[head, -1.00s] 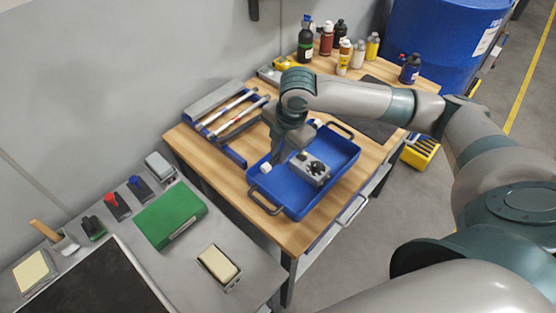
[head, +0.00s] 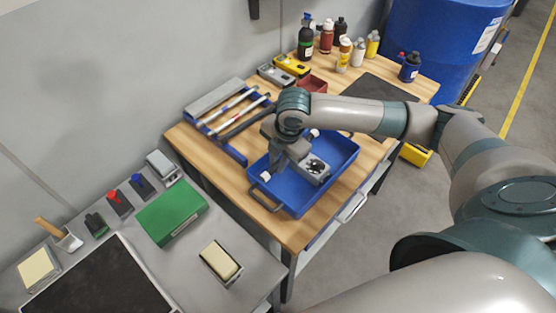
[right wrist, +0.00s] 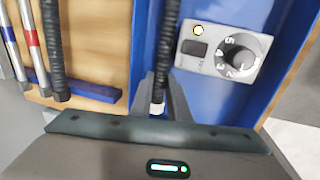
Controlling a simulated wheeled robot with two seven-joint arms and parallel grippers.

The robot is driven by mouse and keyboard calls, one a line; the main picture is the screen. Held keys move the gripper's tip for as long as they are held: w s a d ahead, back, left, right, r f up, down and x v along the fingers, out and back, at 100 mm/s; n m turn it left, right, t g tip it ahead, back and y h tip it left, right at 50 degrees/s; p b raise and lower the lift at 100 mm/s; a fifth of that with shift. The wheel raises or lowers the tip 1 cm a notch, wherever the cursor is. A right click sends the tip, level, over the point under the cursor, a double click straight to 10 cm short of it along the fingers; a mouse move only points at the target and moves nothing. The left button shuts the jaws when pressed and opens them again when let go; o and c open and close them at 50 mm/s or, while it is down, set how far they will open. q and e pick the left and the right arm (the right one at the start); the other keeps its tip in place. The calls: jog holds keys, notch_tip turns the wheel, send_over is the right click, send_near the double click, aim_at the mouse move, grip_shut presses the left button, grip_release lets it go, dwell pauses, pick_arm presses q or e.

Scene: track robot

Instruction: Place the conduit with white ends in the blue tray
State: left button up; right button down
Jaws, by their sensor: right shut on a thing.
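The conduit, a black ribbed tube with white ends, lies across the blue tray (head: 335,150). One white end of the conduit (head: 265,176) shows near the tray's left side, and the other shows near its far edge. My right gripper (head: 283,160) is shut on the conduit, low over the tray. In the right wrist view the conduit (right wrist: 166,40) runs between the fingers, with a white end close to the palm and the blue tray floor (right wrist: 186,95) beneath. I cannot tell whether the conduit touches the floor. My left gripper is not in view.
A grey dial box (head: 315,170) sits in the tray beside the gripper. A rack (head: 237,155) with several rods, one black, stands left of the tray. Bottles (head: 326,38), a red bin (head: 313,84) and a dark mat (head: 378,90) are behind it.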

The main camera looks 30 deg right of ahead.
jog(key=shift+f, duration=0.1)
jog(key=c, duration=2)
grip_release()
jog(key=shift+r, duration=0.7)
jog(key=r, duration=0.3)
jog(key=s+r+b, duration=0.1)
jog(key=r, duration=0.3)
jog(key=s+r+b, duration=0.1)
jog(key=r, duration=0.2)
jog(key=shift+s+d+r, duration=0.1)
jog(key=shift+d+r, duration=0.2)
jog(key=shift+d, duration=0.05)
jog(key=shift+s, duration=0.15)
